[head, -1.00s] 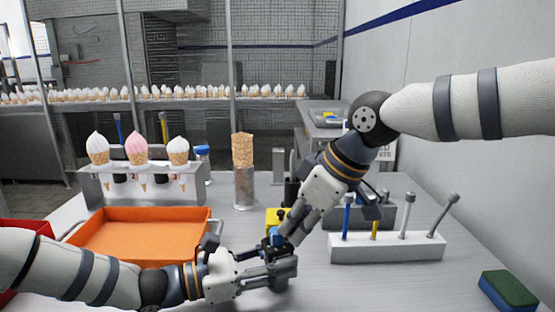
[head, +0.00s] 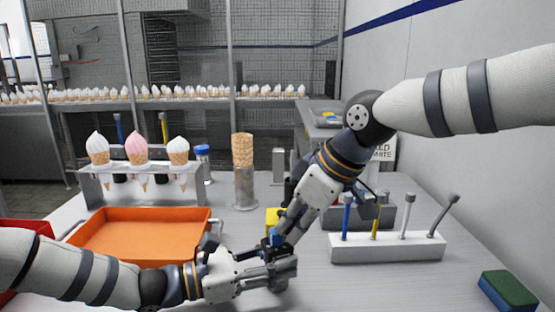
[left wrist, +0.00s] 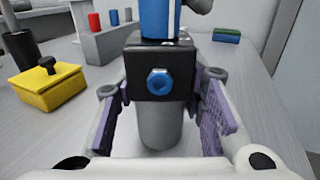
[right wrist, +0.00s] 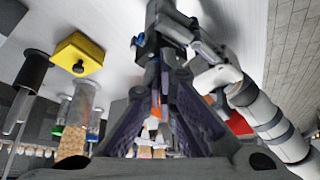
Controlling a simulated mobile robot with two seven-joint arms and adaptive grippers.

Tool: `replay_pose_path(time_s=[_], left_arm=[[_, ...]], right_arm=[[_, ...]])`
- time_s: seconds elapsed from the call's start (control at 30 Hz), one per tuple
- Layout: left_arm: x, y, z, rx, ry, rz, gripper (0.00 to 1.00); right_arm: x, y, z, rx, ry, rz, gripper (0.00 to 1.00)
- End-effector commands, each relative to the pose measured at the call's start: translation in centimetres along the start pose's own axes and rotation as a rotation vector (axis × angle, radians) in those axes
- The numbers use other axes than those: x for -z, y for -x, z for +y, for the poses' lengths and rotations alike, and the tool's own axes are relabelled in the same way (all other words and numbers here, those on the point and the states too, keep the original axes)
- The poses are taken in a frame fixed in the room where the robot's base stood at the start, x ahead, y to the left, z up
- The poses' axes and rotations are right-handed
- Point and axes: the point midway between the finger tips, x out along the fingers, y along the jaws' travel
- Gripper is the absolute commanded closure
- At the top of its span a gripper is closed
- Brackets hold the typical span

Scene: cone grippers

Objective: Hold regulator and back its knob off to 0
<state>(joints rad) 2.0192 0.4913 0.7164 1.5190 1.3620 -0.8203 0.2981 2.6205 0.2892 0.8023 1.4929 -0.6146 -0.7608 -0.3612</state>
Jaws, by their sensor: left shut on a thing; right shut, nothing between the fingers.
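The regulator has a dark block body with a blue hexagonal port (left wrist: 157,83) and a grey cylindrical bowl (left wrist: 160,125) below, in the left wrist view. Its blue knob (left wrist: 157,18) rises at the top edge of that view and also shows in the head view (head: 275,238). My left gripper (head: 284,270) is shut on the regulator body, one finger at each side, and holds it upright. My right gripper (head: 281,236) is shut and empty, its fingertips close beside the knob. Whether they touch the knob I cannot tell. The knob's setting is not readable.
A yellow block (left wrist: 47,85) with a black knob stands close by. A white rack (head: 385,248) of upright tools is at the right, a green-blue sponge (head: 508,290) at far right. An orange tray (head: 140,235) and a cone holder (head: 100,188) stand left.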

Motion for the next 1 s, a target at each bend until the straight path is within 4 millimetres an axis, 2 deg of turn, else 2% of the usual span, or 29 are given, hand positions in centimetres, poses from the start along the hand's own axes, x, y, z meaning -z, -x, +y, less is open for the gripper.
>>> replay_pose_path(time_s=[0.43, 0.67, 1.0], left_arm=[[0.1, -0.2, -0.3, 0.007, 0.003, -0.001, 0.99], [0.1, -0.2, -0.3, 0.006, 0.004, -0.001, 0.99], [0.1, -0.1, -0.1, 0.002, 0.003, 0.001, 0.99]], right_arm=[[-0.2, -0.4, -0.5, 0.011, 0.001, -0.006, 1.0], [-0.9, 0.0, -0.6, 0.012, -0.001, -0.008, 1.0], [1.6, 4.3, -0.3, 0.005, 0.0, -0.003, 1.0]])
